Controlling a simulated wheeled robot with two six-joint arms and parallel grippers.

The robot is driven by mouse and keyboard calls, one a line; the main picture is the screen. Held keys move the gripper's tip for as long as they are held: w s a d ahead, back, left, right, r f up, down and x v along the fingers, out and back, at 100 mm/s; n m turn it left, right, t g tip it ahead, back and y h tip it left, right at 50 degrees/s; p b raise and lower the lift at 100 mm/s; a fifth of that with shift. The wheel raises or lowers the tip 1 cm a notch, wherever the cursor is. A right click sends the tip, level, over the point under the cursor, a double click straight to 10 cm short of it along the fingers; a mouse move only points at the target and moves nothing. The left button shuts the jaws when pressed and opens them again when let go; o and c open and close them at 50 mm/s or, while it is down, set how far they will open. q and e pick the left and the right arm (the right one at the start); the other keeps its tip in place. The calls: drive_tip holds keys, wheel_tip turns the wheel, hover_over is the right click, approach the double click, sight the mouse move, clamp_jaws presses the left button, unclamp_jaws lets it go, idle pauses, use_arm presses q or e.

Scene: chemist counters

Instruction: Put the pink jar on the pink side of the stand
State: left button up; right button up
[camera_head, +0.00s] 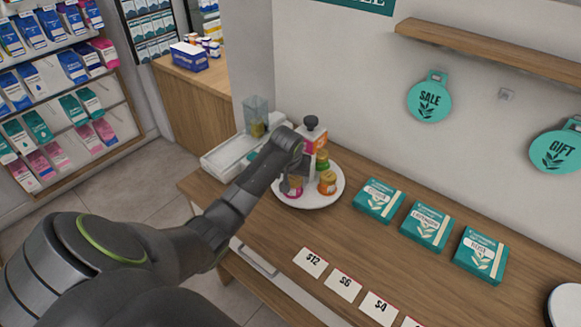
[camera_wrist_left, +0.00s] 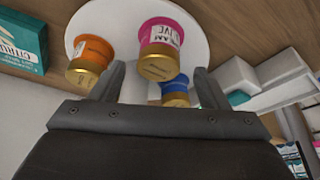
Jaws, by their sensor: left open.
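The pink jar (camera_head: 293,188), with a gold lid, is on the front left part of the round white stand (camera_head: 310,200), partly hidden by my left gripper (camera_head: 290,178). In the left wrist view the pink jar (camera_wrist_left: 160,35) lies ahead, between the two fingers of my open left gripper (camera_wrist_left: 161,68), with a gap on each side. An orange jar (camera_head: 327,183) is to its right, and a green-lidded-looking jar (camera_head: 322,163) stands behind. A blue jar (camera_wrist_left: 176,87) shows in the left wrist view. My right gripper is not seen.
A white tray-like box (camera_head: 225,155) and a clear container (camera_head: 256,115) are left of the stand. Several teal boxes (camera_head: 379,200) line the counter to the right. White price cards (camera_head: 310,262) lie near the front edge. Bare counter (camera_head: 350,235) lies between.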

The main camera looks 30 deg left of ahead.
use_arm(q)
drive_tip(key=a+v, duration=0.1)
drive_tip(key=v, duration=0.5)
drive_tip(key=shift+d+r+b, duration=0.3)
drive_tip(key=shift+d, duration=0.25)
drive_tip(key=shift+s+f, duration=0.1)
drive_tip(key=shift+s, duration=0.05)
